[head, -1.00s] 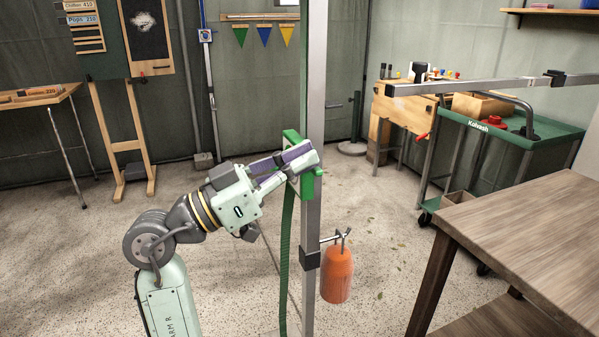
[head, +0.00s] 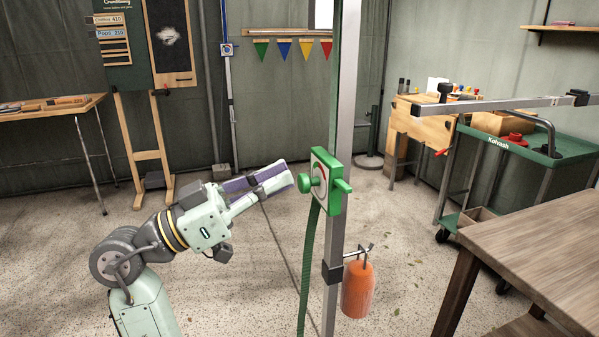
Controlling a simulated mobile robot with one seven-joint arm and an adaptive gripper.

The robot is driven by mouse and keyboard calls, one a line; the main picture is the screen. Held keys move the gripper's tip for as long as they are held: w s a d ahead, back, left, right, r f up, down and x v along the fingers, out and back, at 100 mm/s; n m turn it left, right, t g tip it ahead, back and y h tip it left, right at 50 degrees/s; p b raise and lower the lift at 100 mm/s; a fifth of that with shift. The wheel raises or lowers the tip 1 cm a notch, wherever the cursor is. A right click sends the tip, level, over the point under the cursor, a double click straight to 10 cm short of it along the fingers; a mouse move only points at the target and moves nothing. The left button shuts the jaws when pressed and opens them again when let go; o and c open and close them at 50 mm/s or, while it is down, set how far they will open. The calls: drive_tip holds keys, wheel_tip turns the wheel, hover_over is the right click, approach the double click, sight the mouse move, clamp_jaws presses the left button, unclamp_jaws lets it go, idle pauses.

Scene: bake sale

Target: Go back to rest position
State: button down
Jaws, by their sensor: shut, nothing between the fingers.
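My gripper (head: 286,177) is at the end of my pale green arm, left of the middle in the head view. Its purple-and-white fingers are shut and hold nothing. They point right and slightly up, toward a green box with a round knob (head: 325,180) on a metal post (head: 345,110). A small gap shows between the fingertips and the knob. A green hose hangs down from the box.
An orange weight (head: 357,290) hangs low on the post. A wooden table (head: 535,240) stands at right, with a green cart (head: 545,148) behind it. A menu easel (head: 150,140) and a side table (head: 50,110) are at back left. The floor left of the post is open.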

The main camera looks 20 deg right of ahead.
drive_tip(key=shift+a, duration=0.3)
